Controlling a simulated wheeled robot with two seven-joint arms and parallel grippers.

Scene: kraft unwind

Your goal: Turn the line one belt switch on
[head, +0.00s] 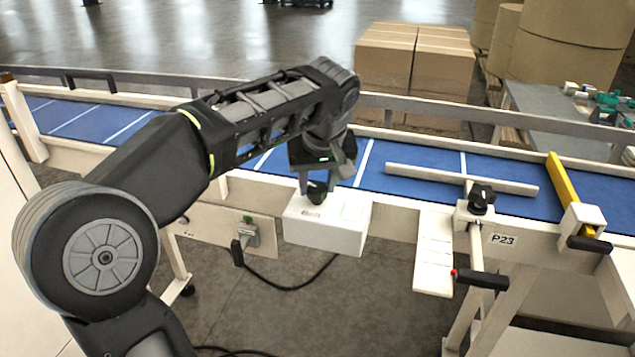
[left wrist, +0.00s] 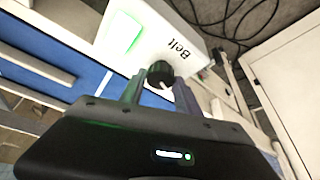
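The belt switch is a black round knob (head: 317,193) on top of a white box (head: 335,232) at the near side of the conveyor. In the left wrist view the knob (left wrist: 160,72) has a pale pointer mark, and the box (left wrist: 190,25) carries the word "Belt" and a lit green panel (left wrist: 122,32). My left gripper (head: 317,183) is above the box, pointing down. Its fingers (left wrist: 157,82) stand apart on either side of the knob, with what looks like a small gap. Contact is hard to judge. My right gripper is in neither view.
The blue conveyor belt (head: 400,184) runs behind the box. A post labelled P23 with a clamp knob (head: 481,198) and a yellow bar (head: 563,182) stand to the right. A grey outlet with a black plug (head: 238,250) and a cable (head: 290,288) are to the left.

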